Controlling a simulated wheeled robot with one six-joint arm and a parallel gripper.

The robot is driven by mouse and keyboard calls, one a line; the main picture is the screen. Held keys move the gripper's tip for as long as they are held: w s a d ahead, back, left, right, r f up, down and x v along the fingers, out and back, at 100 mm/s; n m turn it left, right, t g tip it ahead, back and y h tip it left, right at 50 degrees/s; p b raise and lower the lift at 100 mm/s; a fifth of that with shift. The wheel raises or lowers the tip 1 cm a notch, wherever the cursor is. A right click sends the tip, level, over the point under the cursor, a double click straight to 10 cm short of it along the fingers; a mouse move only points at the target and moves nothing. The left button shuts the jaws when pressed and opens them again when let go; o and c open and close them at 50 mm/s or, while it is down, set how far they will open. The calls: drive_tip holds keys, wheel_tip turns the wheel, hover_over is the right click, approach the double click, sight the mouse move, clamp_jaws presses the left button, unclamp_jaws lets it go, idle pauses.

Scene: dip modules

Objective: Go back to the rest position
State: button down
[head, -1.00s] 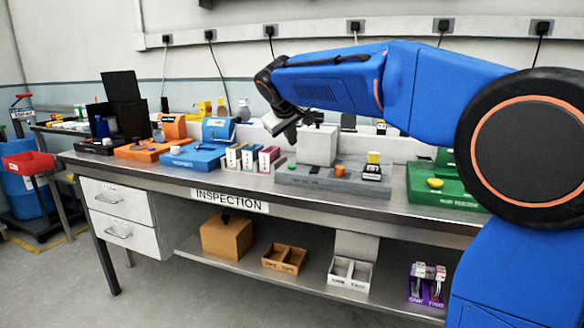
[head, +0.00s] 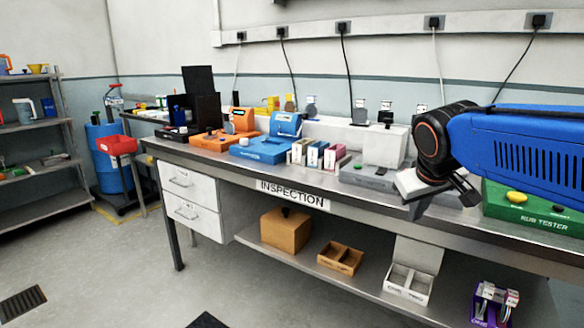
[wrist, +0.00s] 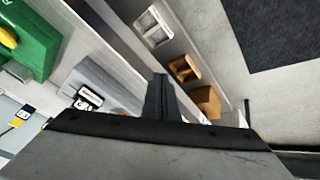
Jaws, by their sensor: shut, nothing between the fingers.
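My gripper (head: 440,194) is in front of the bench's right part in the head view, beside the grey module and left of the green tester. In the wrist view its fingers (wrist: 160,92) are together with nothing between them. The gripper is above the bench's front edge. My blue arm reaches in from the right side of the head view.
The steel inspection bench (head: 225,170) spans the picture. A green tester (head: 530,205), a blue module (head: 262,150) and an orange module (head: 212,141) stand on it. A box (head: 286,232) and trays sit on the shelf below. Open floor lies in front, left.

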drive_tip(key=s+f+m+y, duration=0.1)
drive_tip(key=s+f, duration=0.7)
drive_tip(key=s, duration=0.2)
drive_tip(key=s+f+m+g, duration=0.1)
drive_tip(key=s+f, duration=0.6)
drive_tip(key=s, duration=0.3)
drive_tip(key=shift+s+d+f+y, duration=0.15)
drive_tip(key=shift+s+f+y, duration=0.2)
drive_tip(key=shift+s+y, duration=0.05)
